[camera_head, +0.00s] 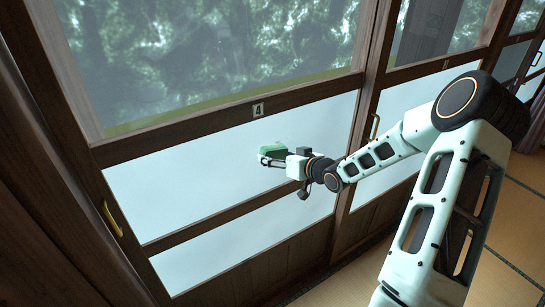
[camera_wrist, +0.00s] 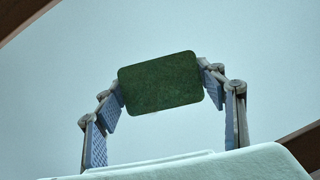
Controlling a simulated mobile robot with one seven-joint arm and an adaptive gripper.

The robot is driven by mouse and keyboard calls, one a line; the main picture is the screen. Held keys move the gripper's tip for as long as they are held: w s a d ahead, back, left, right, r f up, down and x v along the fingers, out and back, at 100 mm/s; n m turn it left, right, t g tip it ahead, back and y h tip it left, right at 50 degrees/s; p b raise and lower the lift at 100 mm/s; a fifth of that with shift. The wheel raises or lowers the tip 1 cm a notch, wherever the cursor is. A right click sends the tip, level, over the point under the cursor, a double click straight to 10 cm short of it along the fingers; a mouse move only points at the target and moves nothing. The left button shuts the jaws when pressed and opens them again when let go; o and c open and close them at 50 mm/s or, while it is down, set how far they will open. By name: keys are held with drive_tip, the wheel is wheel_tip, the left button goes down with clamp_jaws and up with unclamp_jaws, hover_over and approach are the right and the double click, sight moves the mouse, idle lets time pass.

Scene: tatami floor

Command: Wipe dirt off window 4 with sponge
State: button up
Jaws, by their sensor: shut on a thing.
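Window 4 (camera_head: 180,189) is a wooden-framed sliding panel with a number 4 plate (camera_head: 258,110) on its middle rail. Its upper pane is clear and shows trees; its lower pane is frosted white. My gripper (camera_head: 268,157) is in front of the lower frosted pane, below the plate. It is shut on a green sponge (camera_head: 273,149), which also shows in the wrist view (camera_wrist: 160,83) between the two fingers (camera_wrist: 162,88). The sponge faces the pale pane; I cannot tell whether it touches. No clear dirt marks show on the visible glass.
A brass handle (camera_head: 112,219) is on the left stile of window 4. To the right stands another window with its own brass handle (camera_head: 375,127) and a plate (camera_head: 445,64). Tatami floor (camera_head: 515,235) is open at the lower right.

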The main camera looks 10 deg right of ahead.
sight(286, 153)
drive_tip(key=shift+w+d+r+p, duration=0.15)
drive_tip(key=shift+d+p, duration=0.05)
drive_tip(key=shift+d, duration=0.2)
drive_tip(key=shift+w+d+r+p, duration=0.1)
drive_tip(key=shift+d+p, duration=0.1)
drive_tip(key=shift+d, duration=0.15)
drive_tip(key=shift+w+d+p, duration=0.25)
drive_tip(key=shift+d+p, duration=0.25)
drive_tip(key=shift+d, duration=0.3)
drive_tip(key=shift+w+d+f, duration=0.1)
drive_tip(key=shift+d+f, duration=0.15)
drive_tip(key=shift+d, duration=0.15)
drive_tip(key=s+d+p, duration=0.1)
drive_tip(key=s, duration=0.4)
drive_tip(key=shift+s+d+p, duration=0.3)
drive_tip(key=shift+s+d, duration=0.05)
drive_tip(key=shift+s, duration=0.05)
drive_tip(key=shift+s, duration=0.1)
drive_tip(key=shift+s+d, duration=0.25)
drive_tip(key=shift+s, duration=0.45)
drive_tip(key=shift+s+d, duration=0.2)
drive_tip(key=shift+s, duration=0.45)
